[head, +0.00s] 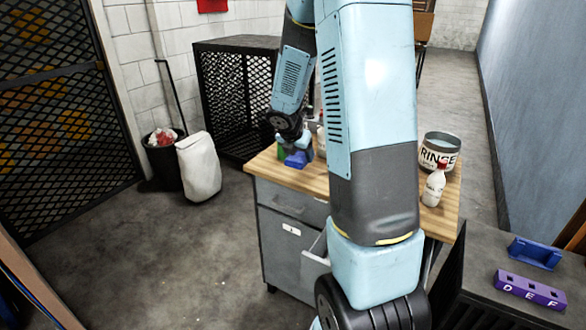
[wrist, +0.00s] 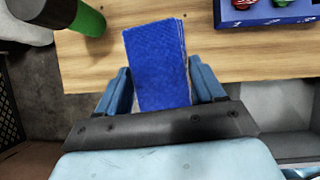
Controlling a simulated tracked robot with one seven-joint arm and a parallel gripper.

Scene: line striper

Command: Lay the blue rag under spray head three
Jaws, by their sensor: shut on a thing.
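The blue rag (wrist: 158,65) is a flat folded pad. It lies between the two blue fingers of my gripper (wrist: 160,85) in the wrist view, and the gripper is shut on it. The rag is over the wooden bench top (wrist: 85,65), near its front edge; I cannot tell whether it touches the wood. In the head view my gripper (head: 295,146) is at the bench's left end, with blue showing below it that I cannot surely part into rag and fingers. I cannot make out spray head three in either view.
A green bottle (wrist: 80,14) stands left of the rag. A blue holder (wrist: 262,20) with red and green round items is at right. A RINSE bucket (head: 438,150) and white bottle (head: 434,187) stand on the bench's right.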

